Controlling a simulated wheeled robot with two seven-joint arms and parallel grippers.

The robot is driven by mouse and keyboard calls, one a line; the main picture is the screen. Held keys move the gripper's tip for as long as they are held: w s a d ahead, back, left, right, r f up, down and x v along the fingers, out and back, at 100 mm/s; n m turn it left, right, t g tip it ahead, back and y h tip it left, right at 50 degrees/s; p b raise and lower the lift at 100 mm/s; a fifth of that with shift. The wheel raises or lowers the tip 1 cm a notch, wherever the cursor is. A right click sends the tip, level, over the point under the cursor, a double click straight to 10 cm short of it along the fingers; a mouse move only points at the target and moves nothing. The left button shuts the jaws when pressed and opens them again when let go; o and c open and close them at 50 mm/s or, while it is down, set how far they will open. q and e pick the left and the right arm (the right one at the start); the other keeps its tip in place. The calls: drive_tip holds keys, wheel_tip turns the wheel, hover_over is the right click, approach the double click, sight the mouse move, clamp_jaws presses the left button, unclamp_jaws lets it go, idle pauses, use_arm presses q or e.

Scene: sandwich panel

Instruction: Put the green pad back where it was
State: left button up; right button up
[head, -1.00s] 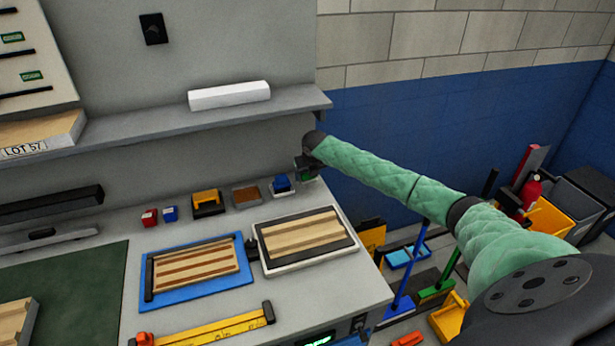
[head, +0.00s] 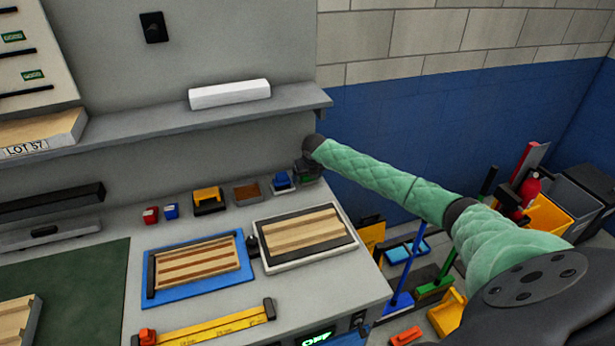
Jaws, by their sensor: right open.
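A small green pad (head: 306,179) shows at the back right of the bench, at the right end of a row of small coloured items. My right gripper (head: 308,170) is right at it, open, with its jaws small and dark in the head view. The gripper partly hides the pad, and I cannot tell whether they touch. My left gripper is not in view.
Left along the row are a brown-filled tray (head: 246,193), a yellow item (head: 207,198), and blue and red blocks (head: 151,215). Two framed striped panels lie in front, one in a blue tray (head: 240,284). A shelf (head: 170,125) overhangs behind.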

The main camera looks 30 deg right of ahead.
drive_tip(key=shift+r, duration=0.2)
drive_tip(key=shift+s+r+b, duration=0.2)
drive_tip(key=shift+r+b, duration=0.15)
drive_tip(key=shift+b, duration=0.05)
drive_tip(key=b+v, duration=0.2)
drive_tip(key=v, duration=0.2)
drive_tip(key=shift+s+r, duration=0.15)
drive_tip(key=shift+r, duration=0.15)
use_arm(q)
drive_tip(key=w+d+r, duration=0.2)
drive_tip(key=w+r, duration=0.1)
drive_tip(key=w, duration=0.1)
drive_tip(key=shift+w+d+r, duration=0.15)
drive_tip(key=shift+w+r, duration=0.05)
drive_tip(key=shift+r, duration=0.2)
use_arm(e)
drive_tip(key=shift+v, duration=0.9)
